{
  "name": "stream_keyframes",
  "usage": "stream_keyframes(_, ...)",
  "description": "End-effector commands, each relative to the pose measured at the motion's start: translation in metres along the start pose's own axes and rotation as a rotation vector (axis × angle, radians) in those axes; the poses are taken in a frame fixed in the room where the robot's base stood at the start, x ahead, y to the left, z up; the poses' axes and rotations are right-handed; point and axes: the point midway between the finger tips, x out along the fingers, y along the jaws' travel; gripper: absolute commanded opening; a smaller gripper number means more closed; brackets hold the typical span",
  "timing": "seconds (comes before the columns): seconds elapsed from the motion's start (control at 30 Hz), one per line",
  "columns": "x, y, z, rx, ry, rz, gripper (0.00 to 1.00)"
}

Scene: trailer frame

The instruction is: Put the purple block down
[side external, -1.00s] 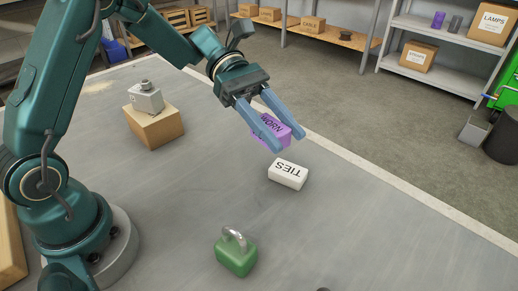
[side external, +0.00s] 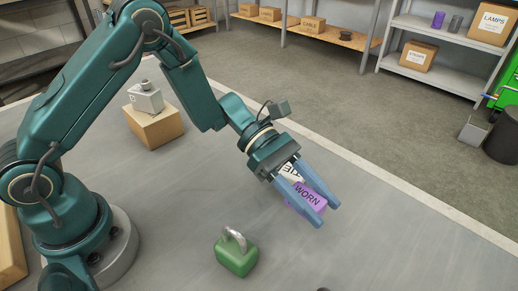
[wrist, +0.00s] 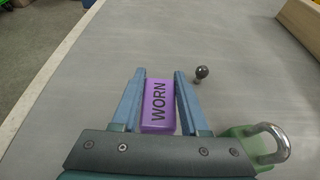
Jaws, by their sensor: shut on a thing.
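My gripper (side external: 326,212) is shut on the purple block (side external: 308,196), which is marked WORN. In the wrist view the purple block (wrist: 158,106) sits between the two blue fingers of my gripper (wrist: 160,75), its label facing the camera. It is held over the grey table (side external: 180,215); whether its underside touches the surface, I cannot tell. The white block (side external: 291,171), marked TIES, is mostly hidden behind my gripper in the side view.
A green padlock-shaped weight (side external: 237,256) stands nearer the camera; it also shows in the wrist view (wrist: 245,147). A dark ball knob (wrist: 202,72) stands beyond the fingers. A cardboard box (side external: 154,127) carries a grey part (side external: 146,98).

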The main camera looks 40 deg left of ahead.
Motion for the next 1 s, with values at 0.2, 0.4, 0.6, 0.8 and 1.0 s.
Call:
stream_keyframes(0.2,0.030,-0.005,-0.005,0.000,0.000,-0.002,0.00)
stream_keyframes(0.4,0.038,-0.005,-0.020,-0.003,0.001,-0.001,0.00)
stream_keyframes(0.6,0.046,-0.005,-0.040,-0.001,0.001,-0.001,0.00)
stream_keyframes(0.8,0.046,-0.005,-0.042,0.001,0.000,0.000,0.00)
stream_keyframes(1.0,0.047,-0.005,-0.044,0.001,0.000,-0.001,0.00)
